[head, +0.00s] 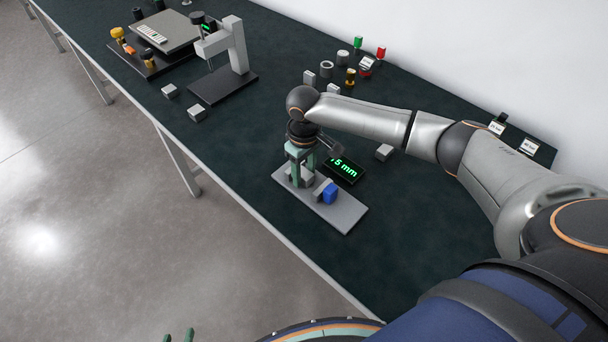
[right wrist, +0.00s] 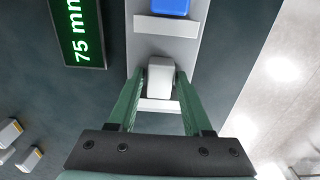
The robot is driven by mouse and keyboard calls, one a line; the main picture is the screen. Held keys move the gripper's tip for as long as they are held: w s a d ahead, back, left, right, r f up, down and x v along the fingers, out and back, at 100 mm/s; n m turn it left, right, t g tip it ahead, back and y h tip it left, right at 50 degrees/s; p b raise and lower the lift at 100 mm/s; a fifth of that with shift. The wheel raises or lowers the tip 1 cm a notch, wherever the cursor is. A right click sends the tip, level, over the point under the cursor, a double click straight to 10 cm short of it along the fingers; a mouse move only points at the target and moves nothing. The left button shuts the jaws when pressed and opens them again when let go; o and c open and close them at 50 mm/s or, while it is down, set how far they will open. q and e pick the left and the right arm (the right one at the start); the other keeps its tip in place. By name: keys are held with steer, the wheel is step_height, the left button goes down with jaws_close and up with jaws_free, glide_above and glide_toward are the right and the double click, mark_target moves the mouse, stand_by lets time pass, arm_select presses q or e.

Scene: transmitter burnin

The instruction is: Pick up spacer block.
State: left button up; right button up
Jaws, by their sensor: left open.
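A pale grey block (right wrist: 160,78), which I take to be the spacer block, stands on the grey gauge plate (head: 346,212) between two upright pale bars. My right gripper (head: 300,160) points down over the plate, its green fingers on either side of this block. In the right wrist view the fingertips are close beside the block (head: 307,175); I cannot tell whether they touch it. The blue piece (head: 330,193) sits beyond the farther bar (right wrist: 167,26). My left gripper (head: 179,337) is open at the bottom edge of the head view, far from the plate; only its fingertips show.
A display (head: 344,169) with green digits lies beside the plate. Loose grey blocks lie on the dark bench, one to the right (head: 384,152) and others to the left (head: 197,113). A grey stand (head: 234,50) is farther back. The bench's front edge is near the plate.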

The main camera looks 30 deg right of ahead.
jaws_close()
steer(key=shift+w+r, duration=0.1)
stand_by(0.5)
